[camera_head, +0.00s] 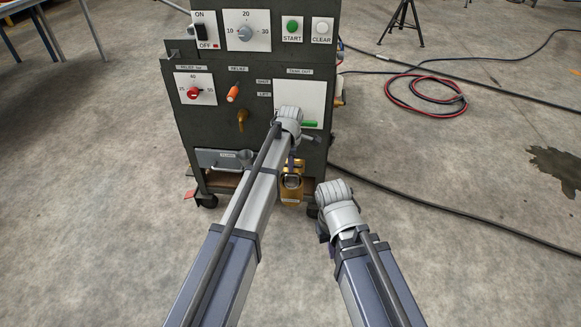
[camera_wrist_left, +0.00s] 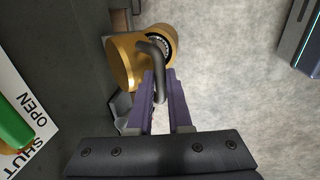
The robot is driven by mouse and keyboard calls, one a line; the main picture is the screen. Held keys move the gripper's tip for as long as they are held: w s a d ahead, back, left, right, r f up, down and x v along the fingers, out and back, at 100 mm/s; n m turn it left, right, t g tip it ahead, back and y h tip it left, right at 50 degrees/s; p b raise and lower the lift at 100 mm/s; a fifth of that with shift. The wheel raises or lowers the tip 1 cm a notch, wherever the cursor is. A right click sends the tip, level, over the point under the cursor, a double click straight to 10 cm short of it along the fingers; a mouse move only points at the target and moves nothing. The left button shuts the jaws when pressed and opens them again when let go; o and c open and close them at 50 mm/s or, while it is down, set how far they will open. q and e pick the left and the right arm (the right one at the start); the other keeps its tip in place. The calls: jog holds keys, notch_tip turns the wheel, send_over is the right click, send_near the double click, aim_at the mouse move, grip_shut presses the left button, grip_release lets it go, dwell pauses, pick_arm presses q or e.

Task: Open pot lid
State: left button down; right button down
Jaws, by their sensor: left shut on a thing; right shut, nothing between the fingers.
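I cannot tell whether the shackle is locked. My right gripper (camera_head: 327,250) is low, right of the padlock, apart from it and shut on nothing; its fingers are mostly hidden by its wrist.
The cabinet front carries a red knob (camera_head: 194,93), an orange handle (camera_head: 233,93), a brass tap (camera_head: 242,119) and a green handle (camera_head: 309,124). A hose (camera_head: 430,205) crosses the floor at right. The floor left of the cabinet is clear.

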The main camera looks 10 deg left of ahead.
pick_arm(q)
jog(key=shift+w, duration=0.25)
jog(key=c, duration=1.1)
grip_release()
jog(key=shift+f, duration=0.15)
jog(key=shift+o, duration=1.3)
jog(key=shift+s, duration=0.1)
jog(key=shift+r, duration=0.2)
notch_tip(320, 180, up, 7)
jog(key=s+p, duration=0.1)
jog(key=p, duration=0.6)
jog(key=shift+s+r+p, duration=0.2)
jog(key=shift+p, duration=0.15)
